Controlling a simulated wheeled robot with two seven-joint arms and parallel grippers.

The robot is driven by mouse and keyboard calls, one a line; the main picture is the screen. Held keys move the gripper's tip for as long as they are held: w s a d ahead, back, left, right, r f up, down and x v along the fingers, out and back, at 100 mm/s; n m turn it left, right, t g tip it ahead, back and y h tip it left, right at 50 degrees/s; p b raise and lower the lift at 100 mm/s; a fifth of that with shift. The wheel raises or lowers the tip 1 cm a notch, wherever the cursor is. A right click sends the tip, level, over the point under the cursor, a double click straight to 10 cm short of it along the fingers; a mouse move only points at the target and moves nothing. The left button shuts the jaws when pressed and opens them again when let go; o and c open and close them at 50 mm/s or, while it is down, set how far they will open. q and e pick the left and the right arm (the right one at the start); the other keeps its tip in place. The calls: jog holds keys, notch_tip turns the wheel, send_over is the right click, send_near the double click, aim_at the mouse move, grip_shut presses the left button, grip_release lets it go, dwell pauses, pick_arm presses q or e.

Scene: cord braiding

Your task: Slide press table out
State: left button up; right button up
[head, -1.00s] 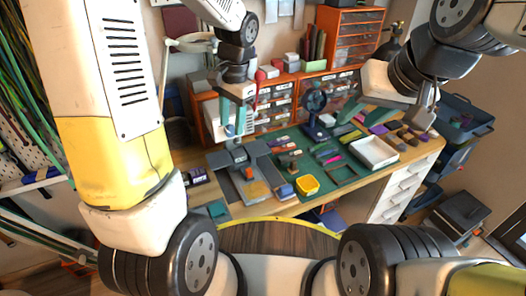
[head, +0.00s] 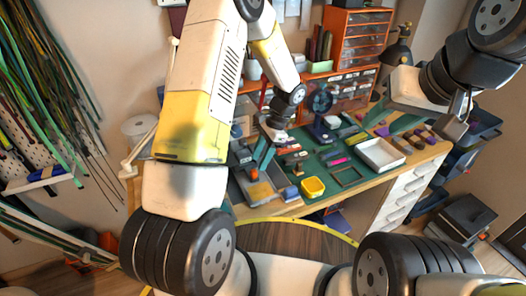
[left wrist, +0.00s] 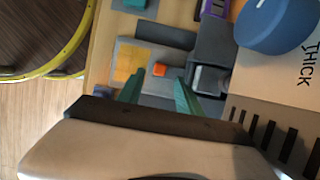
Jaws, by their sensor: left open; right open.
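The press (head: 238,185) is a grey device at the left end of the workbench, partly hidden by my left arm and gripper. Its flat table with a yellow-orange pad (head: 260,191) faces the bench's front edge. In the left wrist view the pad (left wrist: 130,62) and a small orange block (left wrist: 159,71) lie just beyond my fingertips, beside the dark press body (left wrist: 210,62). My left gripper (head: 261,157) is open and empty above the press; its teal fingers (left wrist: 157,88) are spread with the orange block between their lines. My right gripper (head: 389,118) is open and empty above the bench's right part.
A yellow bowl (head: 313,187) stands right of the press, and a white tray (head: 380,154) further right. A blue round object (left wrist: 277,25) and a box marked THICK (left wrist: 290,80) are close on the wrist view's right. Orange drawers (head: 340,97) line the back.

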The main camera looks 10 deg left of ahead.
aim_at(255, 170)
pick_arm(q)
jog(key=x, duration=0.5)
grip_shut()
